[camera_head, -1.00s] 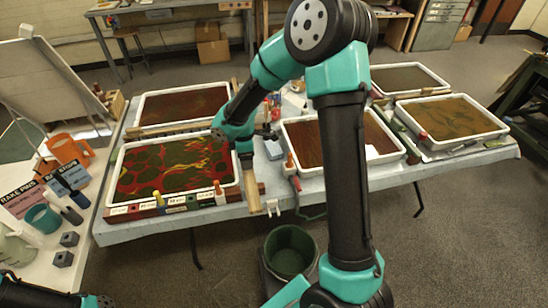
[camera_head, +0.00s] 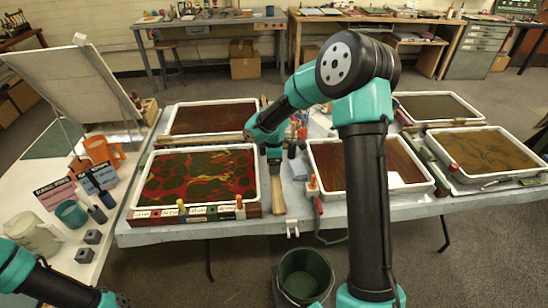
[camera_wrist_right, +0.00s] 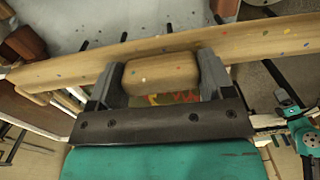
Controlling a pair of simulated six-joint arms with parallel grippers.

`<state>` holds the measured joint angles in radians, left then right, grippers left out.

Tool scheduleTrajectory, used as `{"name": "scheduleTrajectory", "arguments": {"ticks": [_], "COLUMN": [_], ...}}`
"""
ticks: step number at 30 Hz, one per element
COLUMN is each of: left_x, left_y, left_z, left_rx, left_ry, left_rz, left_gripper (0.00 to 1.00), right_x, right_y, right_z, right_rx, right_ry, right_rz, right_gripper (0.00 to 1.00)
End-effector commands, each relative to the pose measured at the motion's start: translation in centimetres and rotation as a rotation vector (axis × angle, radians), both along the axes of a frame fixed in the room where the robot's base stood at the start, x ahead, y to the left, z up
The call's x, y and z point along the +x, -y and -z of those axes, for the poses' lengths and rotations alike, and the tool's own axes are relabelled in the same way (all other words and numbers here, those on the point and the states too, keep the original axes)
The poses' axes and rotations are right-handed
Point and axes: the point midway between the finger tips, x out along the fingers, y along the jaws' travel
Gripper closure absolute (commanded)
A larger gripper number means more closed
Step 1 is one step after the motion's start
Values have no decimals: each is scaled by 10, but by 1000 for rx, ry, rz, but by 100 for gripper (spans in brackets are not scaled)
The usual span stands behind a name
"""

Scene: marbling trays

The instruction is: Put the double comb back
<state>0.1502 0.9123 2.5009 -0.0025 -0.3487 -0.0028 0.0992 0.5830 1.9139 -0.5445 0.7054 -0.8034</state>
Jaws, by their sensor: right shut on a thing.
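The double comb is probably the long pale wooden bar with a block-like grip held by my right gripper (camera_head: 274,160). The bar (camera_head: 278,198) runs front to back along the gap right of the front left tray (camera_head: 255,176). In the right wrist view the bar (camera_wrist_right: 255,45) crosses the picture, speckled with paint. The right gripper (camera_wrist_right: 160,78) is shut on its wooden grip (camera_wrist_right: 161,73). Whether the bar touches the tray or table I cannot tell.
Another wooden bar (camera_head: 200,139) lies between the two left trays. A brown tray (camera_head: 432,180) stands to the right, with an orange-topped tool (camera_head: 312,183) at its left side. Small bottles (camera_head: 292,133) stand behind the gripper. A green bucket (camera_head: 304,275) is on the floor.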

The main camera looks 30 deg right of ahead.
Motion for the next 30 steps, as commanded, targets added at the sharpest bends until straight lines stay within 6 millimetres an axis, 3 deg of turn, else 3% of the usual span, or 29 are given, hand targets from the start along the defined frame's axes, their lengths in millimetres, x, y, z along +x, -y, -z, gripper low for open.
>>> {"name": "scheduleTrajectory", "arguments": {"ticks": [6, 12, 27, 30], "left_x": [0, 0, 0, 0], "left_y": [0, 0, 0, 0], "left_z": [0, 0, 0, 0], "left_rx": [0, 0, 0, 0], "left_ry": [0, 0, 0, 0], "left_rz": [0, 0, 0, 0], "left_gripper": [50, 50, 50, 50], "right_x": [37, 60, 68, 68], "right_y": [22, 36, 42, 42], "right_z": [4, 7, 7, 20], "right_rx": [-1, -1, -1, 0], "right_ry": [2, 2, 2, -3], "right_rz": [3, 1, 0, 0], "right_gripper": [44, 45, 45, 45]}}
